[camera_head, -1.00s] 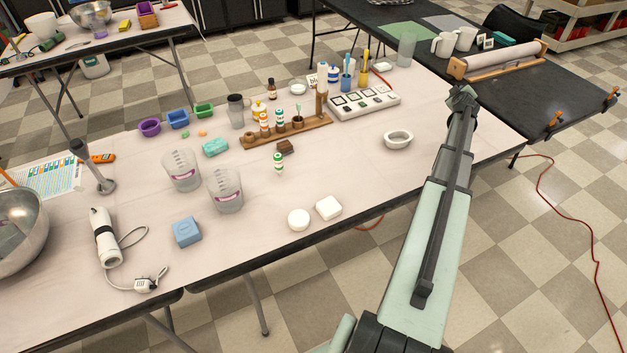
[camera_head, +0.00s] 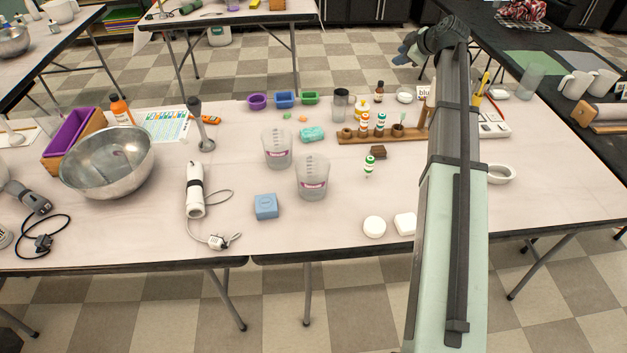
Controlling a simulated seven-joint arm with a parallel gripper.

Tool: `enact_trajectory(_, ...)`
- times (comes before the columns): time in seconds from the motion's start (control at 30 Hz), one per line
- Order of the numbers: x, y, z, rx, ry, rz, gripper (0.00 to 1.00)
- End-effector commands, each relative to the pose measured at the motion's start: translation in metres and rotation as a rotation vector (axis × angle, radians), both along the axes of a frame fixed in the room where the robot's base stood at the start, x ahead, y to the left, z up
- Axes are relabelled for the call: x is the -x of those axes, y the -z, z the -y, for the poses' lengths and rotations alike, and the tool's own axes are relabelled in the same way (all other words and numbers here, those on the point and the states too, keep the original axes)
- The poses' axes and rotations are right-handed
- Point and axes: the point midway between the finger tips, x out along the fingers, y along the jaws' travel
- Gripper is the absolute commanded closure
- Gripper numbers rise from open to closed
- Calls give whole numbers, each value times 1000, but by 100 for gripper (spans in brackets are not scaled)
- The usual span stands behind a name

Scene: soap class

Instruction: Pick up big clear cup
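Two clear measuring cups with pink labels stand upright on the white table: the rear one (camera_head: 277,146) and the nearer one (camera_head: 312,182), just right of it. They look close in size. A clear tumbler (camera_head: 531,82) stands on the black table at the right. My gripper (camera_head: 403,50) is at the top of the picture, at the far end of my raised arm. It is well away from both measuring cups, and I see nothing held in it. Its fingers are too small and turned away to tell whether they are open.
A blue block (camera_head: 266,207) sits in front of the cups, and a white hand blender body (camera_head: 195,190) lies left. A teal sponge (camera_head: 313,134) lies behind them. A wooden rack (camera_head: 372,138) with bottles stands right. A steel bowl (camera_head: 110,165) is at the left.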

Motion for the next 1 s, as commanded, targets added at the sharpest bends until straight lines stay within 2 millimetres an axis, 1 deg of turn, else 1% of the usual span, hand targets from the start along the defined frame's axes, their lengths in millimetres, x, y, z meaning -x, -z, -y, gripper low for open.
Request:
enact_trajectory(0.03,3,-4,-33,2,-55,-25,65)
enact_trajectory(0.07,6,-6,-51,4,-85,-41,65)
enact_trajectory(0.1,10,-9,-73,7,-125,-63,65)
enact_trajectory(0.17,17,-12,-106,13,-184,-96,65)
enact_trajectory(0.2,23,-14,-127,16,-222,-120,65)
enact_trajectory(0.27,34,-17,-157,25,-278,-157,65)
enact_trajectory(0.3,41,-17,-177,31,-313,-184,65)
enact_trajectory(0.37,54,-15,-204,45,-358,-231,65)
enact_trajectory(0.4,63,-12,-221,54,-384,-267,65)
enact_trajectory(0.47,79,-3,-244,74,-413,-330,65)
enact_trajectory(0.5,90,5,-256,91,-423,-380,65)
enact_trajectory(0.57,106,22,-272,123,-420,-462,65)
enact_trajectory(0.63,127,48,-283,169,-389,-573,65)
enact_trajectory(0.7,146,73,-287,221,-335,-678,65)
enact_trajectory(0.8,166,100,-287,284,-252,-787,65)
enact_trajectory(0.9,177,114,-286,326,-194,-848,65)
enact_trajectory(1.0,183,123,-285,348,-164,-876,65)
